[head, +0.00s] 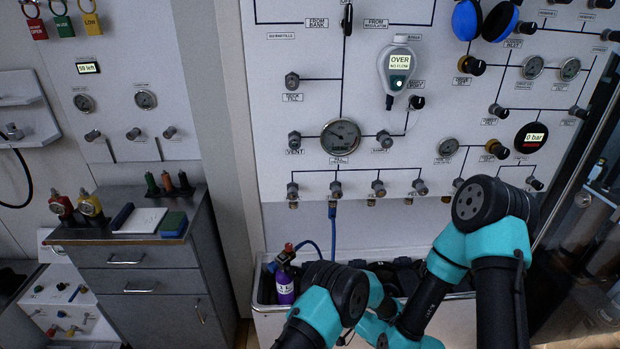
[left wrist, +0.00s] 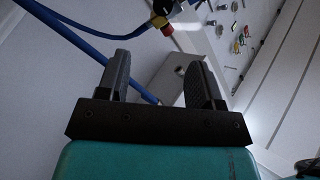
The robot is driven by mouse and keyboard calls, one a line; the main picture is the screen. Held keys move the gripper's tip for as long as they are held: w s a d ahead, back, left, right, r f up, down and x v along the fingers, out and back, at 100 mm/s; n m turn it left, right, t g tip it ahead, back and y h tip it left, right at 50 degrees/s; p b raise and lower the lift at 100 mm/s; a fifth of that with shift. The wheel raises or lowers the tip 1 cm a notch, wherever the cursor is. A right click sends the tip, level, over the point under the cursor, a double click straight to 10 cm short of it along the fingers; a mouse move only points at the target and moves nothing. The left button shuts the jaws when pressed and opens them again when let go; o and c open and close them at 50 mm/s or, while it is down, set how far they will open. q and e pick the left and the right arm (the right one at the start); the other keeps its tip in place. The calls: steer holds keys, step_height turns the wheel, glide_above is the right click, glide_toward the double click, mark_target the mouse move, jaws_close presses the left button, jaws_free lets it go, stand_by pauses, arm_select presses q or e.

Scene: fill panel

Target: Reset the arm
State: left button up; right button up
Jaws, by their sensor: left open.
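My left gripper (left wrist: 158,88) shows in the left wrist view, its two dark fingers apart with nothing between them. A blue hose (left wrist: 85,42) runs behind the fingers there, apart from them as far as I can tell. In the head view my two teal arms stand in front of the panel's lower right; the left gripper is hidden behind the arm links. My right gripper cannot be made out in either view.
A fill panel (head: 270,150) with gauges, valves and a meter reading OVER (head: 399,66) stands ahead. A purple cylinder (head: 285,285) stands in a white bin (head: 262,290) below it, near a blue hose (head: 332,232). A grey cabinet (head: 140,280) stands left.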

arm_select(q)
steer(key=w+a+f+m+g+h, duration=0.15)
steer(key=a+h, duration=0.35)
steer(key=a, duration=0.5)
steer(key=w+a+f+n+h, duration=0.1)
steer(key=w+a+f+h, duration=0.3)
steer(key=a, duration=0.6)
steer(key=s+a+g+h, duration=0.2)
steer(key=s+a+g, duration=0.1)
steer(key=s, duration=0.6)
steer(key=s+a+r+n+g+h, duration=0.1)
steer(key=s+a+g+h, duration=0.2)
steer(key=s, duration=0.7)
steer(key=s+a+r+n+g+h, duration=0.1)
steer(key=s+a+g+h, duration=0.2)
steer(key=s+a, duration=0.4)
steer(key=s+g, duration=0.1)
steer(key=s, duration=0.2)
steer(key=shift+s, duration=0.2)
